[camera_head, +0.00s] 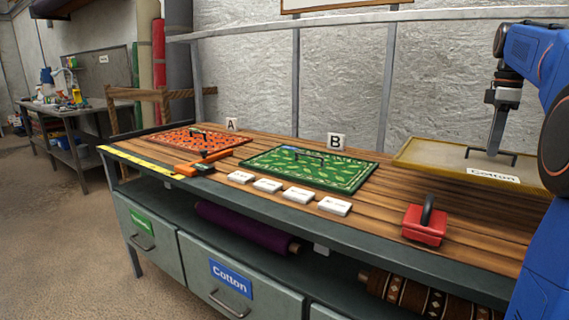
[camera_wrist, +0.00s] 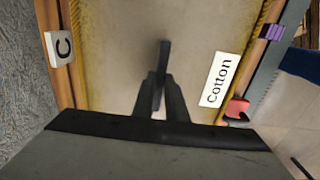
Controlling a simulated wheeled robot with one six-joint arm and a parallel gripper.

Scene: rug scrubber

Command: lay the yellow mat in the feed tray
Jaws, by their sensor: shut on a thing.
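The yellow mat (camera_head: 437,153) has a pale middle, a yellow fringe, a dark handle and a white "Cotton" label (camera_head: 493,174). It is at the right of the wooden bench top, partly hidden by my blue arm. My gripper (camera_head: 494,148) points down over it and is shut on the mat's handle. In the wrist view, the fingers (camera_wrist: 159,88) close around the dark handle bar (camera_wrist: 164,58), with the mat (camera_wrist: 110,40) spread beneath. I cannot tell whether the mat is raised off the bench. I cannot pick out a feed tray in either view.
A green mat (camera_head: 268,168) and an orange mat (camera_head: 176,141) lie further left. White blocks B (camera_head: 336,141), A (camera_head: 232,124) and C (camera_wrist: 61,47) stand along the back. A red handled block (camera_head: 425,225) and several white cards (camera_head: 298,196) sit near the front edge.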

